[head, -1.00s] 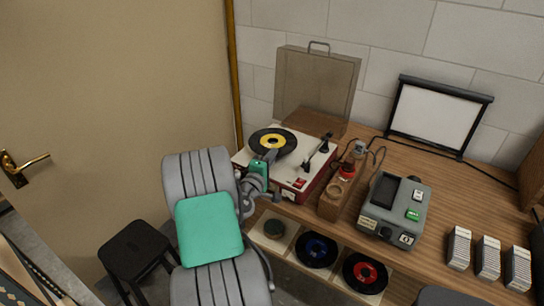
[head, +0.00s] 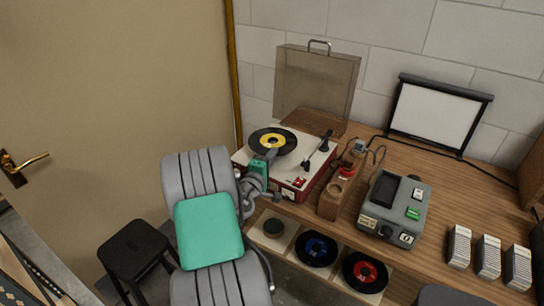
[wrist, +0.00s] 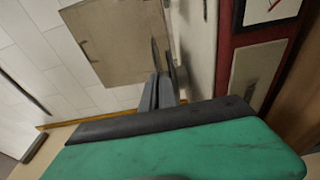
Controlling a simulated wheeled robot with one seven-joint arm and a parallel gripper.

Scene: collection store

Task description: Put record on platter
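The record (head: 286,139), black with a yellow label, is over the left part of the turntable (head: 297,182), a red and cream record player. My gripper (head: 270,156) is at the record's front edge. In the wrist view the record (wrist: 154,56) shows nearly edge-on as a thin dark sliver running in between my gripper's grey fingers (wrist: 158,90), which look closed on its rim. A second dark sliver beside it looks like the platter (wrist: 169,65), with a narrow gap between them. In the head view the record hides the platter.
The turntable's smoky lid (head: 318,85) stands open behind. The tonearm (head: 318,150) lies right of the record. A wooden block (head: 332,203) and a grey device (head: 394,208) stand to the right. More records (head: 316,249) sit on a shelf below. A black stool (head: 135,245) is at lower left.

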